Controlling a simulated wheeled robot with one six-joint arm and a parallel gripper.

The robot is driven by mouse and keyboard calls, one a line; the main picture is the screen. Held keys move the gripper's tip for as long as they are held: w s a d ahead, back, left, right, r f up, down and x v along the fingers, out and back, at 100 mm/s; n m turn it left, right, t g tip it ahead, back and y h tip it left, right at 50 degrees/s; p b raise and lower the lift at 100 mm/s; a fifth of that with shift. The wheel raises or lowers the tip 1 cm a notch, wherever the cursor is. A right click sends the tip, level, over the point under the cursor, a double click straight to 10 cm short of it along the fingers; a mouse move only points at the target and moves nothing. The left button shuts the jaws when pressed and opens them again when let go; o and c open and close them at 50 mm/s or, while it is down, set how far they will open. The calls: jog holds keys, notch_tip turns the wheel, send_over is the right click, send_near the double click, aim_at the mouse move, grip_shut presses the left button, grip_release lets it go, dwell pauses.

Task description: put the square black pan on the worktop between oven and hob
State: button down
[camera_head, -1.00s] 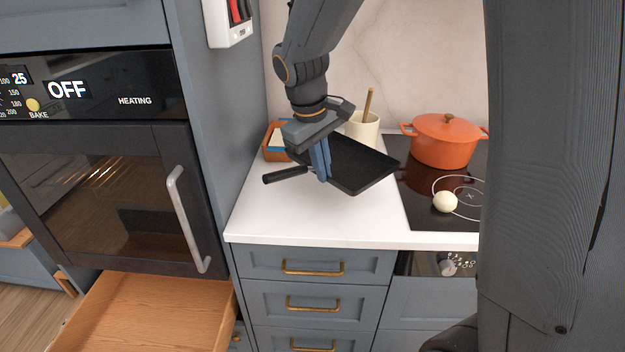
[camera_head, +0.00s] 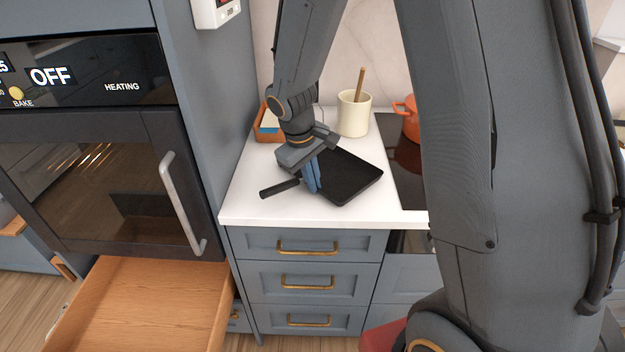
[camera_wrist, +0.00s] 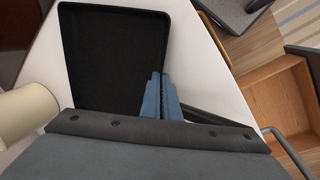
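The square black pan (camera_head: 349,178) is low over the white worktop (camera_head: 245,205) between oven and hob, lying about level; I cannot tell whether it touches the surface. Its handle (camera_head: 281,188) points left toward the oven. My gripper (camera_head: 313,186) is shut on the pan where the handle meets the body. In the wrist view the pan (camera_wrist: 115,60) fills the upper left, and the blue fingers (camera_wrist: 161,98) are close together at its edge, with the handle (camera_wrist: 200,116) running off to the right. The hob (camera_head: 405,165) is partly hidden by my arm.
A cream utensil pot (camera_head: 354,115) and a terracotta box (camera_head: 268,122) stand behind the pan. An orange casserole (camera_head: 409,118) is on the hob. The oven (camera_head: 100,190) is at left, with an open wooden drawer (camera_head: 140,305) below. Worktop is clear in front.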

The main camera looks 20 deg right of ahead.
jog(key=c, duration=2.5)
grip_release()
jog(key=shift+f, duration=0.15)
jog(key=o, duration=0.5)
jog(key=b+v, duration=0.3)
jog(key=v, duration=0.9)
jog(key=s+d+f+m, duration=0.1)
jog(key=s+f, duration=0.1)
jog(key=s, duration=0.2)
jog(key=s+d+f+m+y, duration=0.1)
jog(key=s+f+m, duration=0.1)
jog(key=s, duration=0.3)
jog(key=s+d+f+m+y, duration=0.1)
jog(key=s+d+f+m, duration=0.1)
jog(key=s+f, duration=0.2)
jog(key=shift+s+f, duration=0.15)
jog(key=shift+s, duration=0.6)
